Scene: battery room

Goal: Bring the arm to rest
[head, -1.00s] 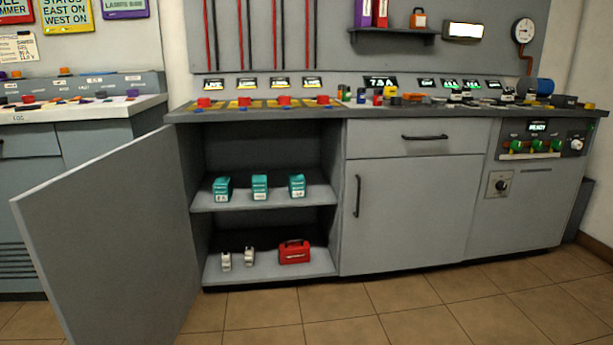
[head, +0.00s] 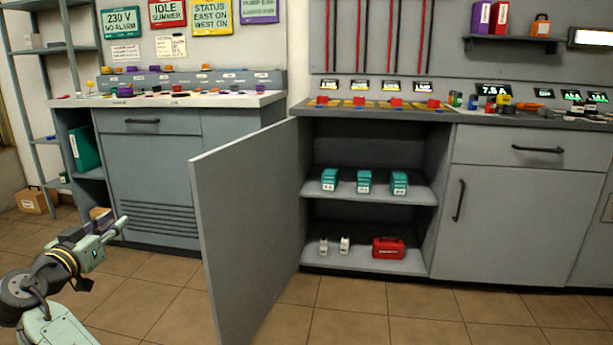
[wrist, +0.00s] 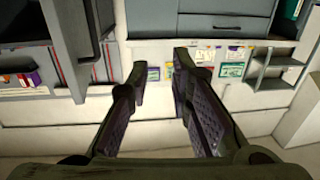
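My arm shows at the lower left of the head view, bent, with my gripper (head: 110,232) reaching to the right over the floor. It is in front of the grey-blue cabinet, to the left of the open door, and appears clear of both. In the wrist view my gripper (wrist: 160,84) has its two dark fingers spread apart. Nothing is between them.
The open cabinet door (head: 245,230) stands out into the room to the right of my gripper. Its cabinet holds teal boxes (head: 364,181) and a red case (head: 388,248). A metal shelf rack (head: 58,90) stands at the left. Tiled floor is clear in front.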

